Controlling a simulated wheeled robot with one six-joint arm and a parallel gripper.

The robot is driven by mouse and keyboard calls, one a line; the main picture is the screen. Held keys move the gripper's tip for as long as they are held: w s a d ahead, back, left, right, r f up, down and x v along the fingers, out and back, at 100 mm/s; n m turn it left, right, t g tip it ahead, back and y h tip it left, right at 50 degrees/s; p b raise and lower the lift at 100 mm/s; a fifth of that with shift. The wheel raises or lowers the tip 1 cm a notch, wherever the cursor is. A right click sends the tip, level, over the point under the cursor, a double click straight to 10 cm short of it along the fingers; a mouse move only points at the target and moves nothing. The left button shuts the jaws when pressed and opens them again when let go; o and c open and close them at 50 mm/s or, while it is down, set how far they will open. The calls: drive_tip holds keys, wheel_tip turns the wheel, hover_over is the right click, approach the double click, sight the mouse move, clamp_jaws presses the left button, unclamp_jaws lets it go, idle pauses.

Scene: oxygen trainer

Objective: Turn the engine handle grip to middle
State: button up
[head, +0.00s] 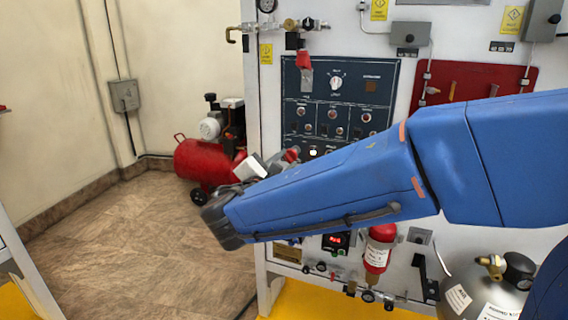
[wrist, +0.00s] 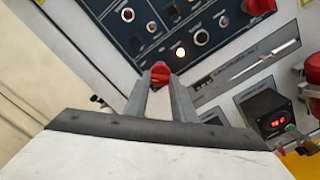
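A red grip (wrist: 160,73), which I take for the engine handle grip, is at the fingertips of my gripper (wrist: 160,82) in the wrist view. It fills the narrow gap between the two grey fingers, with no clear space at its sides. I cannot tell whether the fingers press on it or only straddle it. In the head view the same red grip (head: 291,155) shows at the lower left of the dark blue panel (head: 296,96), just above my blue arm. The fingers are largely hidden there, and so is the grip's mount.
A lit lamp (wrist: 180,52) and several knobs are close to the fingers. Another red handle (head: 303,60) hangs above. A red cylinder (head: 378,249) and a red-lit display (head: 336,241) are lower down. A red compressor (head: 207,160) stands left; the floor before it is clear.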

drive_tip(key=shift+m, duration=0.3)
drive_tip(key=m, duration=0.4)
drive_tip(key=shift+m, duration=2.1)
drive_tip(key=o, duration=1.1)
drive_tip(key=shift+c, duration=0.2)
drive_tip(key=shift+s, duration=0.1)
drive_tip(key=v, duration=1.7)
drive_tip(key=shift+s, duration=0.1)
